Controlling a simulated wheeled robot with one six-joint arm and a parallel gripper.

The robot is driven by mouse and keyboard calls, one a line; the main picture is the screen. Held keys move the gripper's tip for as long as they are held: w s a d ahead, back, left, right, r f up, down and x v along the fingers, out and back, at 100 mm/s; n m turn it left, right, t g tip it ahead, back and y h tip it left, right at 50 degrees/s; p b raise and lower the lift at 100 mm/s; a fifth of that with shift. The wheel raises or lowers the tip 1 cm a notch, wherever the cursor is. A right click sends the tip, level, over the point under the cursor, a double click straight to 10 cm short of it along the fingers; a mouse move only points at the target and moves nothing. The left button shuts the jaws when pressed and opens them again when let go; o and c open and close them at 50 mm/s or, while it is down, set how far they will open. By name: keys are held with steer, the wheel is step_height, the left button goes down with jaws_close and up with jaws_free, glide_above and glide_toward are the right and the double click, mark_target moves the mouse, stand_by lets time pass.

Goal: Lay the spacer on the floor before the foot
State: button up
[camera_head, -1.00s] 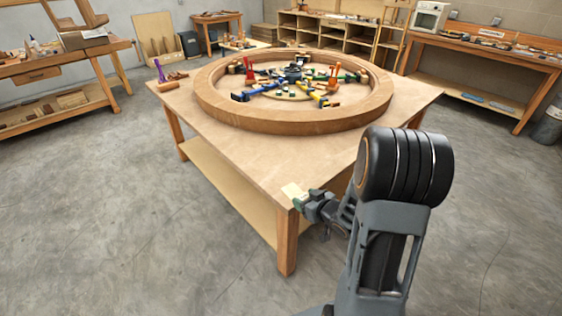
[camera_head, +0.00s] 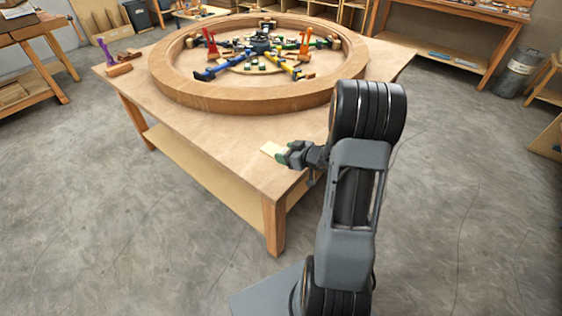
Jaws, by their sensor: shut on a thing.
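The spacer, a small pale flat block (camera_head: 270,149), is at the tips of my gripper (camera_head: 282,155). My gripper is shut on it near the right edge of the large wooden table (camera_head: 215,150). I cannot tell whether the block touches the tabletop or is just above it. The near table leg (camera_head: 273,228) stands on the grey concrete floor (camera_head: 160,250) below. Which foot is meant is not clear from this view.
A big wooden ring (camera_head: 235,98) lies on the table with several coloured clamps inside it. A low shelf (camera_head: 205,170) runs under the tabletop. The floor in front and to the right is open. A bin (camera_head: 517,72) and benches stand further back.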

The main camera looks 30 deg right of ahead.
mark_target(281, 167)
steer(key=w+f, duration=0.3)
steer(key=shift+a+f, duration=0.15)
steer(key=shift+f, duration=0.15)
steer(key=shift+w+f, duration=0.2)
steer(key=shift+f, duration=1.55)
steer(key=shift+f, duration=0.15)
steer(key=o, duration=0.9)
